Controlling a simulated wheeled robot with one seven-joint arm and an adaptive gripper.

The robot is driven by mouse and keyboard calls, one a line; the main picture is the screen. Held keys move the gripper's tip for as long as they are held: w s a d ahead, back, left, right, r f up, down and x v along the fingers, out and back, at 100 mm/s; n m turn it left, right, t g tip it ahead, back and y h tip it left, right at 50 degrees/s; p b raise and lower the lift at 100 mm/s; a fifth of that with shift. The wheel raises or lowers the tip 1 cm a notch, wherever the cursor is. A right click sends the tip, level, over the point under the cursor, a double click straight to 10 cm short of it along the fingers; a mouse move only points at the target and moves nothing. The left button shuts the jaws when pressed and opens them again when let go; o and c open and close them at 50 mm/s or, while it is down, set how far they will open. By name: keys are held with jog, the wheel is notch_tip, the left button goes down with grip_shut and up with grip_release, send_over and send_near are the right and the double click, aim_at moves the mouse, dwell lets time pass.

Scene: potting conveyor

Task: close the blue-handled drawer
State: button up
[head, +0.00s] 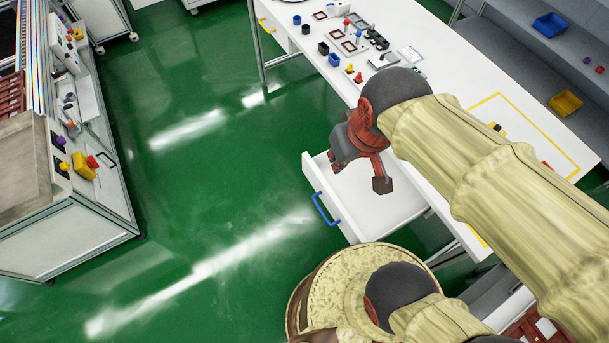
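The blue-handled drawer (399,208) is white and stands pulled out from under the right-hand white table. Its blue handle (325,209) is on the front face, which points left toward the aisle. My gripper (364,176) is dark red and grey and hangs over the drawer, to the right of the handle. Its fingers look spread, one lower right and one to the left, with nothing seen between them. Whether it touches the drawer cannot be told. My arm hides part of the table edge behind the drawer.
The white table (470,88) carries small parts and a yellow-outlined area. A yellow-handled drawer (268,27) sits farther back under it. Grey shelves with a blue bin (550,25) and a yellow bin (565,103) stand right. A conveyor bench (75,140) stands left; green floor between is clear.

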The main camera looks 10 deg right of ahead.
jog(key=w+a+f+n+g, duration=0.1)
jog(key=w+a+f, duration=0.1)
jog(key=f, duration=0.2)
jog(key=w+a+f+n+g+h+p, duration=0.1)
jog(key=w+f+n, duration=0.1)
jog(key=f, duration=0.2)
jog(key=w+a+f+n+g+h, duration=0.1)
jog(key=w+a+f+n+g, duration=0.1)
jog(key=f, duration=0.3)
jog(key=shift+a, duration=0.35)
grip_shut()
jog(key=w+a+f+n+h+p, duration=0.1)
jog(key=w+a+f+n+h, duration=0.15)
jog(key=f+n, duration=0.4)
jog(key=w+a+f+n+h+p, duration=0.1)
jog(key=w+a+f+n, duration=0.15)
jog(key=f, duration=0.65)
jog(key=w+a+f+n+t, duration=0.2)
jog(key=w+f+n, duration=0.1)
jog(key=w+n, duration=0.35)
jog(key=w+d+f+b, duration=0.3)
jog(key=d+f, duration=0.4)
jog(key=f, duration=0.2)
jog(key=shift+d+m+y, duration=0.2)
jog(key=shift+m+y, duration=0.15)
jog(key=shift+y, duration=0.1)
